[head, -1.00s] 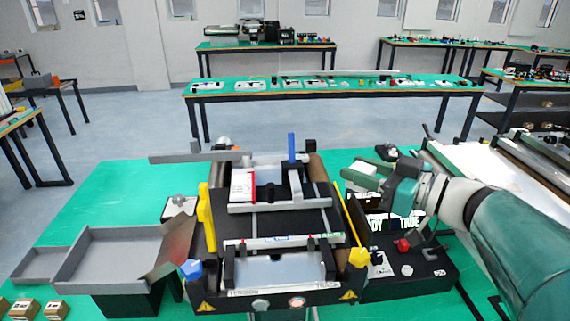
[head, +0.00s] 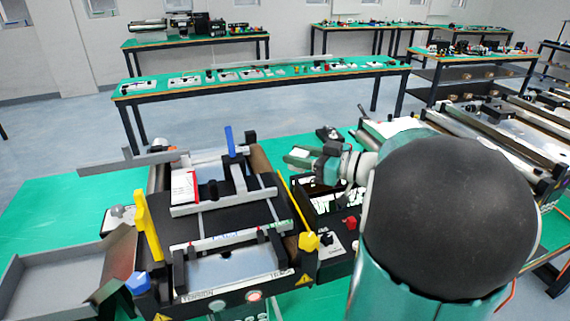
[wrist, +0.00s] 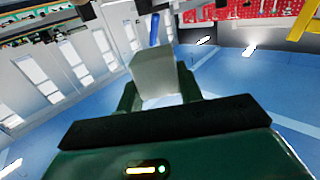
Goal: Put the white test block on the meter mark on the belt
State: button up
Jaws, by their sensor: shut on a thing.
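My gripper (wrist: 158,98) is shut on the white test block (wrist: 154,72), which sits between its two fingers in the wrist view. In the head view my gripper (head: 298,158) is right of the mini conveyor, above its right side. The block shows there only as a small pale patch, partly hidden by the fingers. The conveyor's black belt (head: 212,222) lies left of my gripper, apart from it. Pale lines cross the belt; I cannot tell which is the meter mark.
A red-and-white box (head: 184,186) stands on the conveyor. A blue post (head: 229,141), a yellow lever (head: 147,226) and grey crossbars rise around the belt. A grey tray (head: 55,272) is at the left. A black box with lettering stands right of the conveyor.

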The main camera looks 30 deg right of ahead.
aim_at(299, 170)
jog(key=shift+w+d+f, duration=0.25)
jog(key=shift+w+f, duration=0.1)
jog(key=shift+f, duration=0.15)
jog(key=shift+w+d+f, duration=0.25)
jog(key=shift+w+f, duration=0.05)
jog(key=shift+f, duration=0.15)
jog(key=shift+w+f, duration=0.15)
jog(key=shift+f, duration=1.5)
jog(key=shift+f, duration=0.1)
jog(key=o, duration=1)
jog(key=shift+f, duration=0.1)
